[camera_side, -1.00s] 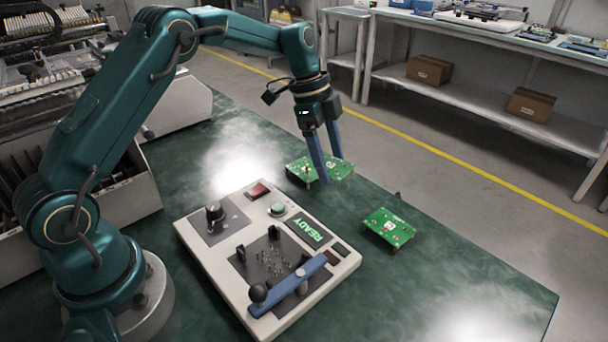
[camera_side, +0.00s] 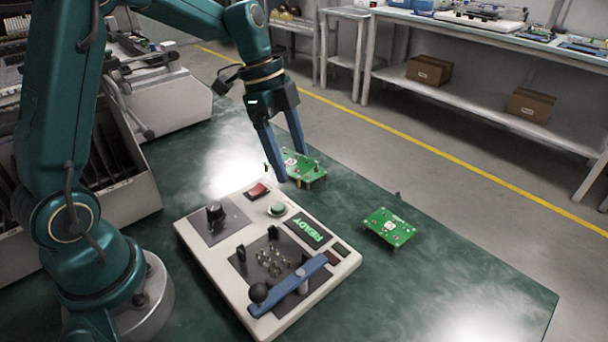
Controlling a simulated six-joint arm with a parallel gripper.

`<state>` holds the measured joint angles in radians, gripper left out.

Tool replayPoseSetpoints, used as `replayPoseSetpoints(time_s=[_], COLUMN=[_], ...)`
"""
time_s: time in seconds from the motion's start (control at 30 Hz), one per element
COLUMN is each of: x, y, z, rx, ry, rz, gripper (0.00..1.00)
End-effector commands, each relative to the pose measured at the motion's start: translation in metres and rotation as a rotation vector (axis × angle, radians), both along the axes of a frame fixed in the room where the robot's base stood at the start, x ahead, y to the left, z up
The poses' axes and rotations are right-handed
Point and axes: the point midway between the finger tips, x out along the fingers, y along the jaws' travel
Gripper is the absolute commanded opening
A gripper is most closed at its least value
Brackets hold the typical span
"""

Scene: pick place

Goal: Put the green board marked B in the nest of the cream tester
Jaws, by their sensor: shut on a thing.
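My gripper (camera_side: 292,167) is shut on a green board (camera_side: 311,167), with one blue finger on its near side and one on its far side. The board is held beyond the back edge of the cream tester (camera_side: 210,262); its height above the bench is hard to tell. A second green board (camera_side: 389,228) rests on the bench right of the tester. Both carry white labels, but I cannot read the letters. The tester's nest (camera_side: 268,262) is a dark plate with several pins and black posts, and no board is in it.
A blue lever (camera_side: 300,283) with a black knob lies across the nest's near side. The tester has a READY display (camera_side: 309,230), a black dial, and red and green buttons. The green bench (camera_side: 450,290) is clear at right. A grey rack stands at left.

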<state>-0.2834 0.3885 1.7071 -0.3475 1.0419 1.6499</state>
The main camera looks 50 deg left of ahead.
Motion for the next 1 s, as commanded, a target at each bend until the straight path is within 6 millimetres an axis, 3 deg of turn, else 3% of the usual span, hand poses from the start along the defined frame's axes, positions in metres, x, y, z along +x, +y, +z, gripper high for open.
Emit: replayPoseSetpoints(time_s=[0.2, 0.4, 0.5, 0.67, 1.0], x=[-0.053, -0.095, -0.106, -0.109, -0.11], y=[-0.045, -0.072, -0.079, -0.086, -0.086], z=[0.006, 0.01, 0.013, 0.017, -0.01], rx=[0.002, 0.001, 0.001, 0.0, 0.0], ry=[-0.004, -0.004, -0.003, 0.001, 0.007], rz=[-0.074, -0.144, -0.175, -0.207, -0.205], gripper=[0.26, 0.26, 0.26, 0.26, 0.26])
